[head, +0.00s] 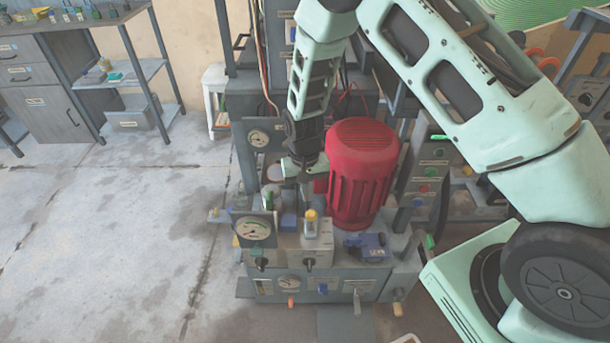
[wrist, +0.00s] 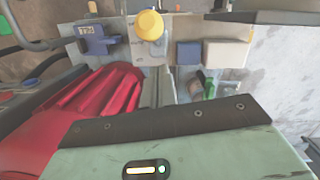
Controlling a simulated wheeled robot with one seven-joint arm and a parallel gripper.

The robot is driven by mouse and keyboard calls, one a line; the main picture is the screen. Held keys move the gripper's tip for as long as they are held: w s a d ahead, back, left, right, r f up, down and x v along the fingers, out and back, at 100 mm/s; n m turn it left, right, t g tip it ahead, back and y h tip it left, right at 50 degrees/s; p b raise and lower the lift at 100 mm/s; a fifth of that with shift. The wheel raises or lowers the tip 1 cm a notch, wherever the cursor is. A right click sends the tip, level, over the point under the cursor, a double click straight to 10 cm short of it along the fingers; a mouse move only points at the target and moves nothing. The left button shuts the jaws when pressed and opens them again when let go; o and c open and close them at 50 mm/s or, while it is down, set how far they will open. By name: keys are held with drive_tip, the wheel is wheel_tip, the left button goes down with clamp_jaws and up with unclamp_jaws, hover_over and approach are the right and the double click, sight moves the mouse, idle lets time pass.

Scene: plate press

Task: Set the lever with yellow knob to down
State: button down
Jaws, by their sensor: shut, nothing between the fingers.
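The yellow knob (head: 311,215) tops a short pale lever standing on the grey valve block at the front of the press. In the wrist view the yellow knob (wrist: 150,25) is at the top, large and round, seen nearly end-on. My gripper (head: 304,203) points down just behind the knob in the head view, beside the red motor. It is shut and empty. A small gap to the knob seems to show, but I cannot be sure they are apart.
The red ribbed motor (head: 361,170) stands close right of my gripper. A blue valve part (head: 367,245) is right of the knob, and a round gauge (head: 254,231) is left. Black knobs and a lower gauge line the front. Open floor (head: 120,230) lies to the left.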

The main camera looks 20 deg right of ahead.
drive_tip(key=shift+s+a, duration=0.25)
drive_tip(key=shift+s, duration=0.9)
